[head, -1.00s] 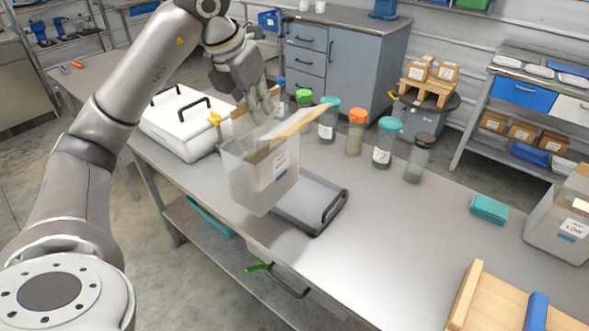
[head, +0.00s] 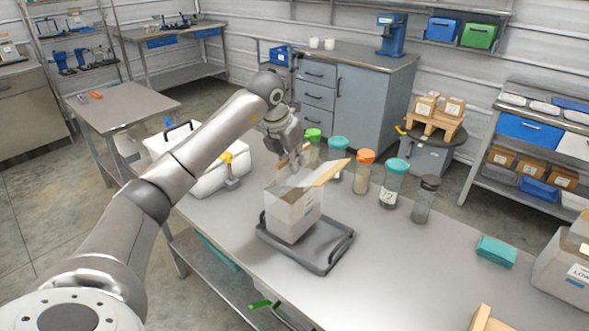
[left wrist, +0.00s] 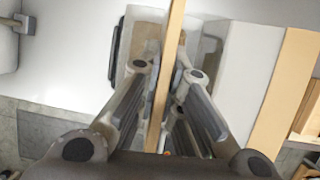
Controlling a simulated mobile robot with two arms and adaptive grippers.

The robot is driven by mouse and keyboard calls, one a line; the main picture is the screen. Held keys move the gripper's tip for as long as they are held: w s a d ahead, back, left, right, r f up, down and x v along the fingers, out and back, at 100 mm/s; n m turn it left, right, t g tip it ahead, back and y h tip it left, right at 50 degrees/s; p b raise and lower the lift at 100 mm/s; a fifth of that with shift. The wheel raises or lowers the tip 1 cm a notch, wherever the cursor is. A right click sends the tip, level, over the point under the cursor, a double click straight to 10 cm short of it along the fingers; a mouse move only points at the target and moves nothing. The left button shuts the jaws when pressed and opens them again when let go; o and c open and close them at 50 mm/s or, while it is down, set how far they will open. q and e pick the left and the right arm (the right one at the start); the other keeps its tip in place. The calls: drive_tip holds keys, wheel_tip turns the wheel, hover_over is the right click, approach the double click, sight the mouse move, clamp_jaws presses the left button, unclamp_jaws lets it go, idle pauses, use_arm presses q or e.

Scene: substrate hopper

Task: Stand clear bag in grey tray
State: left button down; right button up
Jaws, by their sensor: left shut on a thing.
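In the left wrist view the fingers (left wrist: 172,75) close on either side of a tan strip. My right gripper is out of view.
Several jars with coloured lids, such as the orange-lidded jar (head: 363,172), stand in a row behind the tray. A white case (head: 205,175) lies to the left. A teal block (head: 496,252) and a bin (head: 566,268) stand at the right. The bench between is clear.

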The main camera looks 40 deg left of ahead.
use_arm(q)
drive_tip(key=shift+w+f+p, duration=0.2)
drive_tip(key=shift+f+p, duration=0.3)
drive_tip(key=shift+f, duration=1.1)
drive_tip(key=shift+f, duration=0.15)
drive_tip(key=c, duration=1.6)
unclamp_jaws()
drive_tip(key=shift+s, duration=0.1)
drive_tip(key=b+v, duration=0.1)
drive_tip(key=v, duration=1.1)
